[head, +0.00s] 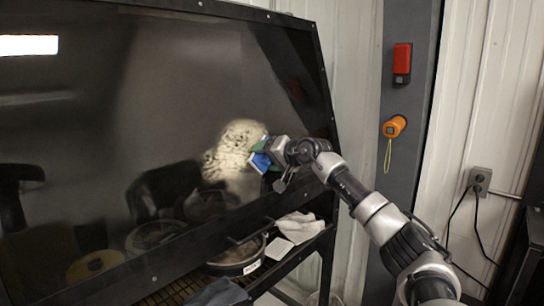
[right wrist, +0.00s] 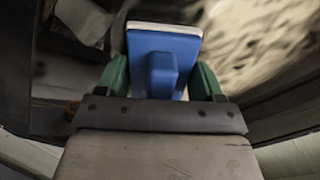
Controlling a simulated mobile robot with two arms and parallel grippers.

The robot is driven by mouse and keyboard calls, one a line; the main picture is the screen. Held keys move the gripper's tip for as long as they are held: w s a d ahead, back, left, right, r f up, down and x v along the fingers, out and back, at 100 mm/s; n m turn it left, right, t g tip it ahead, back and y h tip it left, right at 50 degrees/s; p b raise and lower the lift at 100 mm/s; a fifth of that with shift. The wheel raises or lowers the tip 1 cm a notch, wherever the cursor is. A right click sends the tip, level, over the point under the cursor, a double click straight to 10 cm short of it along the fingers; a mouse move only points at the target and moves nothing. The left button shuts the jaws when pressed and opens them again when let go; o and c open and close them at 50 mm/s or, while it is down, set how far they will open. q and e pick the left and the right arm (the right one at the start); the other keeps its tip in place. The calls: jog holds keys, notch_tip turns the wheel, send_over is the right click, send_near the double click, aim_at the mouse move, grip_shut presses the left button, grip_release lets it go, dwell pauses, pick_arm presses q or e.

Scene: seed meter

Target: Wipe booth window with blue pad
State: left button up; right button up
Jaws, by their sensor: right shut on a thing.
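The booth window (head: 130,110) is a large dark glossy pane, tilted, filling the left of the head view. A pale, speckled dusty patch (head: 232,148) lies on its right part; the patch also fills the upper right of the right wrist view (right wrist: 262,40). My right gripper (head: 268,152) is shut on the blue pad (head: 261,162), at the right edge of the patch. In the right wrist view the blue pad (right wrist: 165,60) has a handle between green fingers and a pale layer on its far side. I cannot tell whether it touches the glass. My left gripper is not in view.
Below the window, a shelf holds a round sieve-like pan (head: 236,258), a white cloth (head: 296,225) and a pale card (head: 279,249). A grey post at the right carries a red box (head: 402,60) and an orange tape measure (head: 395,126) with a yellow strap.

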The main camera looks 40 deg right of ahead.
aim_at(230, 156)
jog(key=shift+s+a+b, duration=0.15)
jog(key=shift+a+b, duration=0.15)
jog(key=shift+a, duration=1.6)
jog(key=shift+s+a+b, duration=0.1)
jog(key=shift+a+b, duration=0.15)
jog(key=shift+a, duration=1.6)
jog(key=shift+s+a+f+b, duration=0.15)
jog(key=shift+a+b, duration=0.6)
jog(key=shift+a, duration=1.75)
jog(key=shift+s+a, duration=0.15)
jog(key=shift+a, duration=1.05)
jog(key=shift+a+b, duration=0.1)
jog(key=shift+b, duration=0.25)
jog(key=shift+s+a+b, duration=0.15)
jog(key=shift+a+b, duration=0.25)
jog(key=shift+a, duration=1.25)
jog(key=shift+w+r+p, duration=0.2)
jog(key=shift+r+p, duration=0.45)
jog(key=shift+r, duration=0.1)
jog(key=shift+w+r+p, duration=0.2)
jog(key=shift+r+p, duration=0.4)
jog(key=shift+r, duration=0.15)
jog(key=shift+w+d, duration=0.15)
jog(key=shift+d, duration=1.8)
jog(key=shift+w+d+p, duration=0.1)
jog(key=shift+d+p, duration=0.6)
jog(key=shift+d, duration=1.15)
